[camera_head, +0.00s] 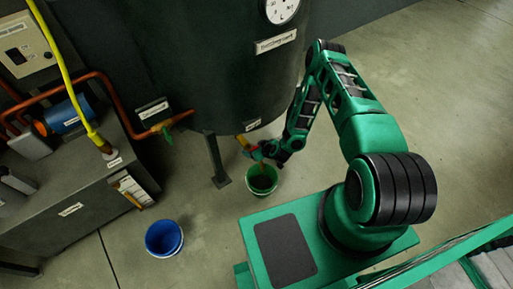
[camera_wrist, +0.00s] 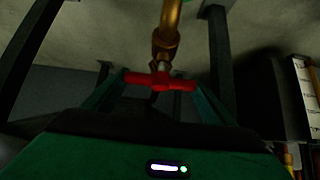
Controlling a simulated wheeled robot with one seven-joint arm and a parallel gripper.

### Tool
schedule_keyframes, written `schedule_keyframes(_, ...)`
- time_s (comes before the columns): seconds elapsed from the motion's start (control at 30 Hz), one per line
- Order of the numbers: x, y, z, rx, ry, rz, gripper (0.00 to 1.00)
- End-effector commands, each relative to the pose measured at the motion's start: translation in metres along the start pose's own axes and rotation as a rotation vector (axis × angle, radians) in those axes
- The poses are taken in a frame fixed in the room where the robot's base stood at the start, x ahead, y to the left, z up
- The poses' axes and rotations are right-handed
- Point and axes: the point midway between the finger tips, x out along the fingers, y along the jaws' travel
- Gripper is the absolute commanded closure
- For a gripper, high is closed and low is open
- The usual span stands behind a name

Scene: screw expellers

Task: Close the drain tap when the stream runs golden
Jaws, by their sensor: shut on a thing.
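The drain tap shows in the wrist view as a brass pipe and body (camera_wrist: 166,38) with a red cross handle (camera_wrist: 158,80). My gripper (camera_wrist: 160,92) is shut on the red handle, one finger at each side. In the head view my gripper (camera_head: 268,151) is at the tap under the big dark tank (camera_head: 220,60). A green bucket (camera_head: 252,183) stands on the floor just below it, with dark contents.
A blue bucket (camera_head: 164,238) stands on the floor to the left. A tank leg (camera_head: 217,160) is close left of my gripper. An orange pipe with a green-handled valve (camera_head: 168,131) runs into the tank. A grey cabinet (camera_head: 70,190) stands at the left.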

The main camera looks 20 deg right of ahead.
Motion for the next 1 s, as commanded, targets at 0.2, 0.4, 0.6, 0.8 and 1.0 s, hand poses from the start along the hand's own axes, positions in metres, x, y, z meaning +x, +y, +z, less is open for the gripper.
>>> schedule_keyframes(0.2,0.002,0.007,-0.007,0.004,0.014,0.017,0.44)
schedule_keyframes(0.4,0.002,0.007,-0.006,0.004,0.014,0.017,0.15)
schedule_keyframes(0.6,0.001,0.004,-0.004,0.004,0.009,0.012,0.03)
schedule_keyframes(0.8,-0.002,0.003,-0.002,0.003,0.005,0.008,0.03)
schedule_keyframes(1.0,-0.026,0.003,-0.003,0.003,0.003,0.008,0.03)
